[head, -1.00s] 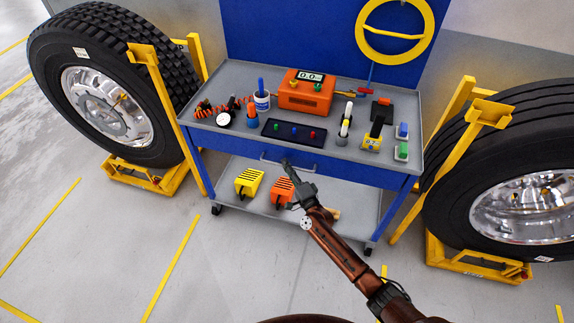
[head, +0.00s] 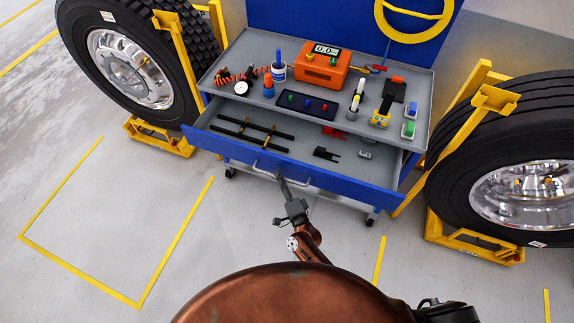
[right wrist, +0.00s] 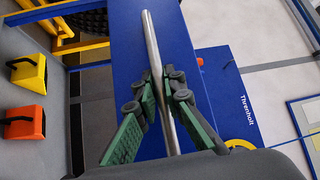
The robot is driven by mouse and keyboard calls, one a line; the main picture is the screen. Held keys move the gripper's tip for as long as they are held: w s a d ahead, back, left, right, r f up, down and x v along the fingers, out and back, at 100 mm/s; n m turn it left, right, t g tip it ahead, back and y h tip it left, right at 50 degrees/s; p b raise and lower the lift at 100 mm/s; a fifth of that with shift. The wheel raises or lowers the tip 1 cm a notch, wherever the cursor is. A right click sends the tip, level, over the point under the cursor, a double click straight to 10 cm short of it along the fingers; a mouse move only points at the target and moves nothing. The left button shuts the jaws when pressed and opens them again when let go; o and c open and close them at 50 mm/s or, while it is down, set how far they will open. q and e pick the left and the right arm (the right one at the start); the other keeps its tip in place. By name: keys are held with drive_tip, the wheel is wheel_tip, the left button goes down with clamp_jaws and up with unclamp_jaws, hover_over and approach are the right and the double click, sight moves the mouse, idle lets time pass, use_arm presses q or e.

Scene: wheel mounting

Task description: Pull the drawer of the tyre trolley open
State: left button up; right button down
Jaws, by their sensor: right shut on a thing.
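The tyre trolley's blue drawer (head: 345,184) stands pulled out toward me in the head view. Its tray shows dark bars (head: 250,134) at the left, a red tool (head: 335,131), a black piece (head: 326,153) and a small grey piece (head: 366,154). My right gripper (head: 281,181) is at the drawer's metal handle (head: 262,171). In the right wrist view its green fingers (right wrist: 164,100) are shut around the handle bar (right wrist: 152,45), in front of the blue drawer face. My left gripper is not in view.
The trolley's grey top (head: 240,60) holds an orange box (head: 323,68), a dark tray (head: 307,105) and several tools. Large wheels on yellow stands flank it, left (head: 130,70) and right (head: 530,195). Open floor (head: 120,215) with yellow lines lies in front.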

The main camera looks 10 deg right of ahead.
drive_tip(key=shift+s+a, duration=0.55)
drive_tip(key=shift+s, duration=0.35)
drive_tip(key=c, duration=2)
unclamp_jaws()
drive_tip(key=v, duration=1.2)
